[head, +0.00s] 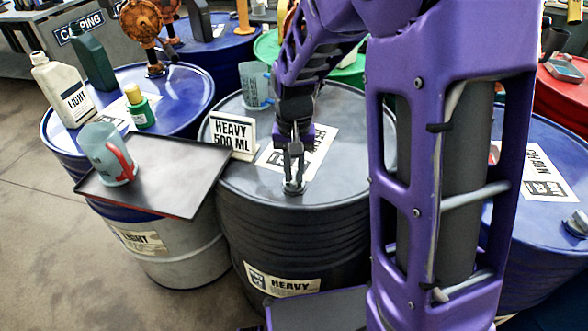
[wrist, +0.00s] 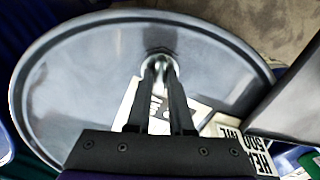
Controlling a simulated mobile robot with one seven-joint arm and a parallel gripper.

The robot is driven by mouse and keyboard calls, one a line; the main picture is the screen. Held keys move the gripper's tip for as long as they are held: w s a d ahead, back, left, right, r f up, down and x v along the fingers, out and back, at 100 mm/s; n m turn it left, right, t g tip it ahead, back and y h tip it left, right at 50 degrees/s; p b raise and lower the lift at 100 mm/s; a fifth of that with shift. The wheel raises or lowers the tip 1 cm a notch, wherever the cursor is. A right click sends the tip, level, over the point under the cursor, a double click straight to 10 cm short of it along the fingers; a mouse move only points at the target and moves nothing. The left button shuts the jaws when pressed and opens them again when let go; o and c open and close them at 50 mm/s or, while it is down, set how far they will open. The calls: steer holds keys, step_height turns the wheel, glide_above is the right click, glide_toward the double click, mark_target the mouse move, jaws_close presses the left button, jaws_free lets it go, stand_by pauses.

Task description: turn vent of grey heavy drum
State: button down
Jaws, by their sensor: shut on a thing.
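The grey heavy drum (head: 335,195) stands upright in the middle of the head view, with a "HEAVY" label on its side. Its lid (wrist: 75,75) fills much of the wrist view. My gripper (head: 293,180) points down at the front part of the lid. In the wrist view my gripper's fingertips (wrist: 160,66) are close together on the vent (wrist: 158,53), a small round metal fitting on the lid. The fingers are shut on it and hide part of it. How far the vent is turned cannot be seen.
A "HEAVY 500 ML" sign (head: 233,134) and a clear jug (head: 256,85) stand on the lid. A black tray (head: 170,185) with a red-handled jug (head: 108,155) sits left. Blue drums flank the grey one. A white bottle (head: 62,90) stands on the left drum.

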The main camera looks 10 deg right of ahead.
mark_target(294, 175)
steer(key=shift+m, duration=0.4)
steer(key=c, duration=0.8)
jaws_free()
step_height(294, 175, up, 18)
steer(key=p, duration=0.2)
steer(key=shift+f+p, duration=0.25)
steer(key=shift+p, duration=0.1)
